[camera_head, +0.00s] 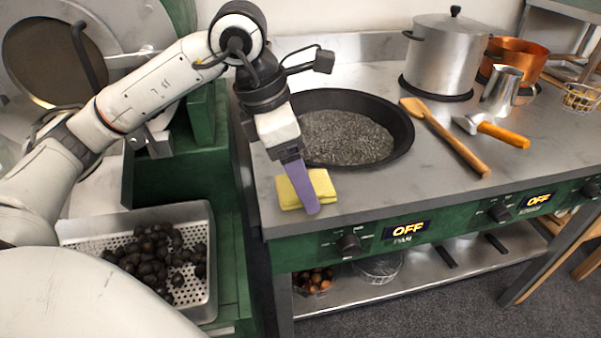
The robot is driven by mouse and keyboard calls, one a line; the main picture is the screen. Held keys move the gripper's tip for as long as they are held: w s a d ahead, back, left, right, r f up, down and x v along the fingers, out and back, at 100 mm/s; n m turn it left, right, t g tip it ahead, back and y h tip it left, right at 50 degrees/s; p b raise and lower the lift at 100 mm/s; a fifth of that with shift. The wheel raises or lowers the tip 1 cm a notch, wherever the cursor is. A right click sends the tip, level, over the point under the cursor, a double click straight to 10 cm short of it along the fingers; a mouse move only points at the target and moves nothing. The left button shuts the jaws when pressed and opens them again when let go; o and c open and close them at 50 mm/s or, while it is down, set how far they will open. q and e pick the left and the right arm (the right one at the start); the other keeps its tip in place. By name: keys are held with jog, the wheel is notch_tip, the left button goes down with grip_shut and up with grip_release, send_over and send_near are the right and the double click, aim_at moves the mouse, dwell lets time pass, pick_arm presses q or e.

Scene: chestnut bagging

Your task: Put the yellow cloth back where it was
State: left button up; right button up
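The yellow cloth (322,186) lies folded on the steel counter near its front left corner, in front of the black pan. My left gripper (312,208) points down at the cloth, and its purple finger covers part of it. Only one finger shows clearly, so I cannot tell whether the gripper is open or shut, or whether it touches the cloth. The cloth appears flat on the counter. My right gripper is not in view.
A black pan (402,130) of dark grit stands behind the cloth. A wooden spatula (450,140), a scoop with an orange handle (503,134) and a large pot (445,60) are to the right. A perforated tray (205,285) of chestnuts is lower left.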

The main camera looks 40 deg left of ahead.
pick_arm(q)
jog(key=shift+r, duration=0.2)
jog(key=p+v, duration=0.2)
jog(key=v, duration=0.9)
jog(key=shift+s+a+r, duration=0.15)
jog(key=shift+r, duration=0.15)
